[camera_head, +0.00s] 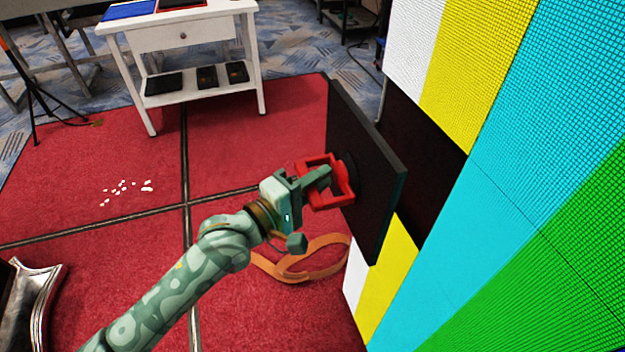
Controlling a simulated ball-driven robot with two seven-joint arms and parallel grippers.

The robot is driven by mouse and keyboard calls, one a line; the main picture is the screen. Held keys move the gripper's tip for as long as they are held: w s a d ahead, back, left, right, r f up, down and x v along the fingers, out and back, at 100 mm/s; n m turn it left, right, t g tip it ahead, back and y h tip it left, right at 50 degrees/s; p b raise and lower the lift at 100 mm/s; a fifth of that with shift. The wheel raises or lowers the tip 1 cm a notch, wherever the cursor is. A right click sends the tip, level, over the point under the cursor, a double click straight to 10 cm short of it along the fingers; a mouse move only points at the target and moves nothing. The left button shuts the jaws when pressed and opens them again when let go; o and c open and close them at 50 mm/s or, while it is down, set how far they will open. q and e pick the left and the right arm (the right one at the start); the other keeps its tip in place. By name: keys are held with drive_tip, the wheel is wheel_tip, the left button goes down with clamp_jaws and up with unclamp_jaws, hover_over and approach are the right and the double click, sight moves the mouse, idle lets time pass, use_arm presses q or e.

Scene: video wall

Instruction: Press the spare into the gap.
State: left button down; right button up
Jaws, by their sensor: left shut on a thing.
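The spare is a dark square panel (372,190) with a red handle (318,183) on its back. My left gripper (312,182) is shut on the red handle and holds the panel upright in front of the video wall (530,110). The gap (425,140) is a dark opening in the wall among the white, yellow and cyan tiles. The panel hides its left and lower part. The panel stands to the left of the gap and overlaps it in the picture; I cannot tell how much space is between them. My right gripper is not in view.
A white table (190,35) with a drawer and a lower shelf of dark panels stands at the back. An orange strap (300,268) lies on the red carpet (90,250) below my arm. White scraps (128,188) lie on the carpet at left. A shiny metal-edged object (30,300) is at lower left.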

sight(341, 178)
use_arm(q)
drive_tip(key=shift+w+d+r+p, duration=0.15)
drive_tip(key=shift+w+d, duration=0.1)
drive_tip(key=shift+d, duration=0.6)
drive_tip(key=shift+w+d+p, duration=0.15)
drive_tip(key=shift+w+d, duration=0.15)
drive_tip(key=shift+d, duration=0.55)
drive_tip(key=shift+w+d+r+p, duration=0.15)
drive_tip(key=shift+w+d, duration=0.1)
drive_tip(key=shift+d, duration=0.6)
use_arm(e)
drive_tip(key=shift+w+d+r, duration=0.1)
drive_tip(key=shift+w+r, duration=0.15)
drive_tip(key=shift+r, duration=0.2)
use_arm(q)
drive_tip(key=shift+f, duration=0.1)
